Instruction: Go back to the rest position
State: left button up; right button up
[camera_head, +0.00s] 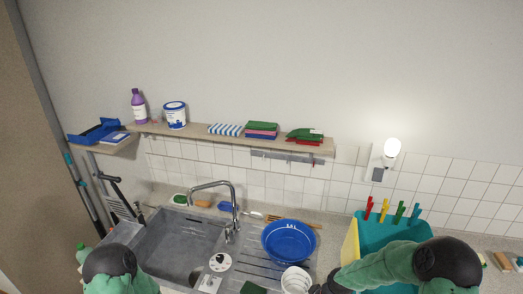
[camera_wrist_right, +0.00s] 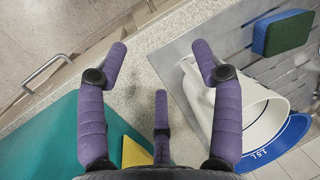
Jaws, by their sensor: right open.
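My right gripper (camera_wrist_right: 160,52) is open in the right wrist view, its purple fingers spread with nothing between them. It hangs over the counter, between the teal bin and a white jug (camera_wrist_right: 240,112). The jug appears right of the fingers, partly hidden by one of them; I cannot tell whether they touch. In the head view the right arm reaches left across the teal bin (camera_head: 390,232), and dark gripper parts (camera_head: 319,289) show at the bottom edge beside the jug (camera_head: 296,279). Only the upper part of my left arm shows at the lower left; its gripper is out of view.
A sink (camera_head: 180,243) with a tap (camera_head: 233,205) lies left of a blue basin (camera_head: 289,242). A blue-green sponge (camera_wrist_right: 282,32) lies near the jug.

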jog(key=s+a+f+m, duration=0.1)
jog(key=s+a+f, duration=0.1)
jog(key=s+f, duration=0.6)
jog(key=s+a+f, duration=0.3)
jog(key=s+f, duration=0.1)
jog(key=s, duration=0.7)
notch_tip(320, 180, down, 17)
jog(key=w+a+b, duration=0.1)
jog(key=w+b, duration=0.1)
jog(key=b, duration=1.7)
jog(key=shift+n+t+y, duration=0.3)
jog(key=shift+w, duration=0.1)
